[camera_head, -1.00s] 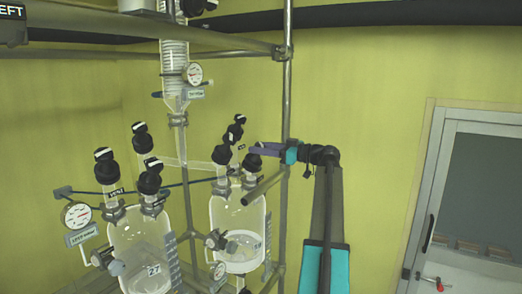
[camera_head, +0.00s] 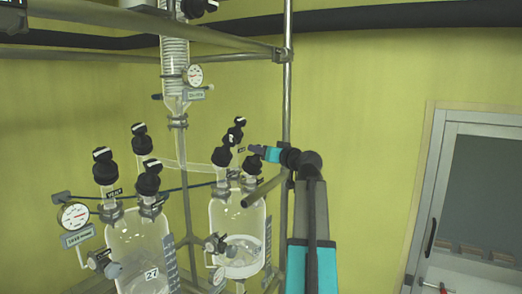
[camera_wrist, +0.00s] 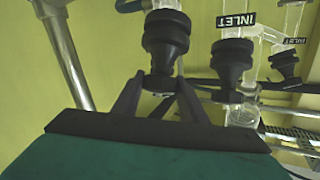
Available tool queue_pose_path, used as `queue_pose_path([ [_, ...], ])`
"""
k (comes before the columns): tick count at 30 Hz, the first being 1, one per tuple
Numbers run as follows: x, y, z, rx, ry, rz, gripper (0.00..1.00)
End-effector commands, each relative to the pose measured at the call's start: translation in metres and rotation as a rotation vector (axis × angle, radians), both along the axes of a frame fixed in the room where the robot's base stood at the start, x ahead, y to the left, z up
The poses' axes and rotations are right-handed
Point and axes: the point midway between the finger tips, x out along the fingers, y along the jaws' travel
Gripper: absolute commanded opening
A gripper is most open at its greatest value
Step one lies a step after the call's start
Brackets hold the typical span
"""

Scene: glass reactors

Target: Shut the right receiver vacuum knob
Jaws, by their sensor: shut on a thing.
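The right receiver (camera_head: 222,218) is a clear glass vessel with several black knobs on top. My gripper (camera_head: 252,152) reaches in from the right, at the rightmost black knob (camera_head: 249,165) of this receiver. In the wrist view my gripper (camera_wrist: 160,88) has one dark finger on each side of the lower part of that ribbed black knob (camera_wrist: 165,40) and is shut on it. The knob's own label is not readable, so I cannot confirm from its tag that it is the vacuum one.
Another black knob (camera_wrist: 232,58) under an INLET tag stands close to the right in the wrist view. A vertical metal post (camera_head: 287,90) stands close by my arm. The left receiver (camera_head: 135,245) and its gauge (camera_head: 74,216) are at the left. A door (camera_head: 470,200) is at the right.

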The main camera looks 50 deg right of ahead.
Motion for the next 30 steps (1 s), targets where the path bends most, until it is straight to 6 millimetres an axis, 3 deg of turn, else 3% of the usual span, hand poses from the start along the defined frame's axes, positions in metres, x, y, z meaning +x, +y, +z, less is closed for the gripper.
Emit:
queue_pose_path([
  [30,0.0006,0.0014,0.0031,0.224,0.058,-0.399,0.16],
])
